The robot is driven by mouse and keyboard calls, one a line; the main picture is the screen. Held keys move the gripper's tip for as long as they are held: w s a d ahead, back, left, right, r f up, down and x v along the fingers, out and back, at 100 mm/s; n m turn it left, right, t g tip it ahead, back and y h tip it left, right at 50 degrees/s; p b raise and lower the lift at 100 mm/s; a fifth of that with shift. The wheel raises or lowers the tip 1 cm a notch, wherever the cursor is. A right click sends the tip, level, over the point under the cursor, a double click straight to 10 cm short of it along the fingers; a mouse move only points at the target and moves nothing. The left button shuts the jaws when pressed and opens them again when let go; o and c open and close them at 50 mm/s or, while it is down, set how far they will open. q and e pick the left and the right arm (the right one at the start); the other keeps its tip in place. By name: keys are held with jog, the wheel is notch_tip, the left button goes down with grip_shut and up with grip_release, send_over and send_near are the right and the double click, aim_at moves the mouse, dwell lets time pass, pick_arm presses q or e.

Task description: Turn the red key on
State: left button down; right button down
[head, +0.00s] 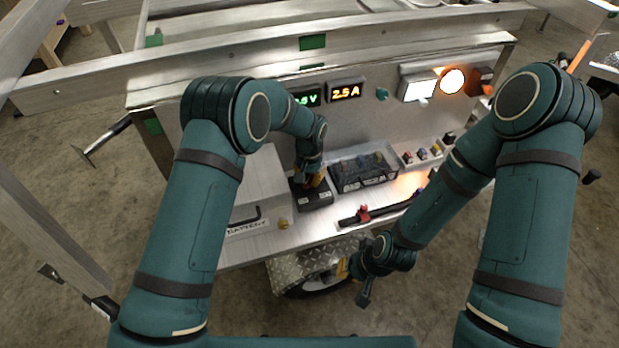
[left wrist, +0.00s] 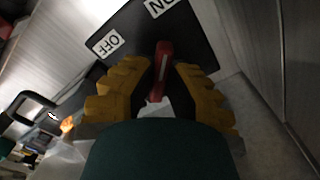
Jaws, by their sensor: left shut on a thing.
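The red key (left wrist: 160,72) stands on a black switch box (left wrist: 205,50) with a white OFF label (left wrist: 106,43) and a white ON label (left wrist: 160,6). In the left wrist view, the key's upper end points between the two labels, nearer ON's side. My left gripper (left wrist: 160,80) has its yellow fingers on both sides of the key and is shut on it. In the head view, my left gripper (head: 315,180) is over the black box (head: 314,198) and hides the key. My right gripper (head: 344,270) hangs low in front of the bench; its fingers are too small to judge.
The panel behind has a green voltage display (head: 306,97), an amber display reading 2.5 A (head: 345,91), a lit white lamp (head: 417,86) and a lit orange lamp (head: 453,81). A fuse box (head: 362,172) sits right of the switch; a battery cover (head: 255,185) sits left.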

aim_at(310, 178)
pick_arm(q)
jog(key=shift+s+f, duration=0.1)
dwell(0.4)
jog(key=c, duration=1)
grip_release()
jog(key=shift+r, duration=0.45)
notch_tip(310, 178, up, 11)
jog(key=shift+r, duration=0.1)
